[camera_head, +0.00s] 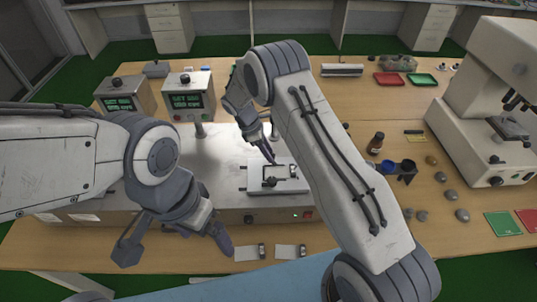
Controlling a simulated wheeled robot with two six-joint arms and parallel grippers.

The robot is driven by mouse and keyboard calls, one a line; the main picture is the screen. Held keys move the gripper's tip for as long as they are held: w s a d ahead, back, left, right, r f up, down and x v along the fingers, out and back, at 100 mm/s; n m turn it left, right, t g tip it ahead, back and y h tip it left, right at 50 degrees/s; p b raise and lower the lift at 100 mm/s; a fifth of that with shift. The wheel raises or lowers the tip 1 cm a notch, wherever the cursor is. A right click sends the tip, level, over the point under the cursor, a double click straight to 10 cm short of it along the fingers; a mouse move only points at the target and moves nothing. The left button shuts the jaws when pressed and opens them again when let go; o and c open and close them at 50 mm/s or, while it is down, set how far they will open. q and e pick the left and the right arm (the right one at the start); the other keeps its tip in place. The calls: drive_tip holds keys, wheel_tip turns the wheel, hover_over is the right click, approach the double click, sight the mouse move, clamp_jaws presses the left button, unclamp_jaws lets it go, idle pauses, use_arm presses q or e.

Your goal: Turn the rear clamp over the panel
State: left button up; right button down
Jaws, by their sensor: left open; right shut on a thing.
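A white test machine (215,160) lies on the wooden table. A small fixture plate (290,187) sits on its top, with a light panel (279,172) in it and a dark part on the panel. My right gripper (271,158) reaches down at the fixture's rear edge and is shut on the rear clamp, which its fingers mostly hide. I cannot tell the clamp's exact angle. My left gripper (174,248) is open and empty, with its fingers spread in front of the machine, left of the fixture.
Two display boxes (190,97) stand behind the machine. Two small cards (249,252) lie on the table in front of it. At right are a brown bottle (376,143), blue cups (389,167), several stones (448,195) and a microscope (470,125).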

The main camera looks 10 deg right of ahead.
drive_tip(key=m+g+b, duration=0.1)
drive_tip(key=m, duration=0.2)
drive_tip(key=shift+w+f+m, duration=0.1)
drive_tip(key=shift+w+m, duration=0.05)
drive_tip(key=shift+m, duration=0.15)
drive_tip(key=shift+d+m+g+y+b, duration=0.1)
drive_tip(key=shift+m+g+y+b, duration=0.55)
drive_tip(key=shift+m, duration=0.85)
drive_tip(key=c, duration=0.5)
unclamp_jaws()
drive_tip(key=shift+w, duration=0.1)
